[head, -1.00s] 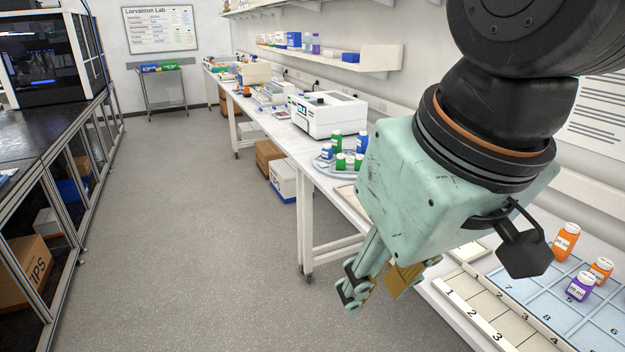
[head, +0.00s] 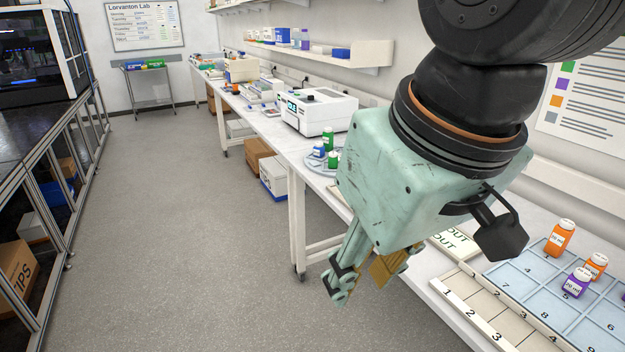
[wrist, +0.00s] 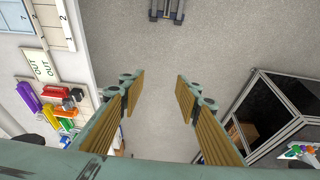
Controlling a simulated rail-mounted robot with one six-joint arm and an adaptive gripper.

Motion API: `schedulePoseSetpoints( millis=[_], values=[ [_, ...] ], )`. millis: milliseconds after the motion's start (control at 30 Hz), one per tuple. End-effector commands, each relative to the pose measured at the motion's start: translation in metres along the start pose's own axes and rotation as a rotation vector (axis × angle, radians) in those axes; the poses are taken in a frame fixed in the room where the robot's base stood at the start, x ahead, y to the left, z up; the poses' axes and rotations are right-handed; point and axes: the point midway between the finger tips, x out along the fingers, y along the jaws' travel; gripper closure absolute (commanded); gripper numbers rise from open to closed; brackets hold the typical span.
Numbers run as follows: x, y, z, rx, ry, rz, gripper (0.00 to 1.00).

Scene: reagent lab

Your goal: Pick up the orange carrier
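My gripper (head: 362,282) hangs over the aisle floor beside the right-hand bench, pointing down. In the wrist view my gripper (wrist: 160,82) is open, its two padded fingers wide apart with only grey floor between them. A small orange piece (wrist: 60,111), which looks like the orange carrier, lies in a cluster of coloured pieces at the left of the wrist view, well away from the fingers. Its exact shape is too small to tell. In the head view I cannot make out this carrier; my arm covers part of the bench.
A purple piece (wrist: 28,97) and a red piece (wrist: 55,91) lie by the orange one. An OUT card (wrist: 39,64) is close by. A white instrument (head: 318,112) stands farther along the bench. The aisle floor (head: 180,220) is clear.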

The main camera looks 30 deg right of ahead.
Motion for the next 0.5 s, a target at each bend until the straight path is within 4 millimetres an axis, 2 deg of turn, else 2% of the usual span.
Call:
schedulePoseSetpoints(
  millis=[267,500],
  values=[
    [-0.006,0.012,-0.028,-0.057,-0.016,0.027,0.69],
    [-0.01,0.031,-0.07,-0.149,-0.041,0.063,0.69]
  ],
)
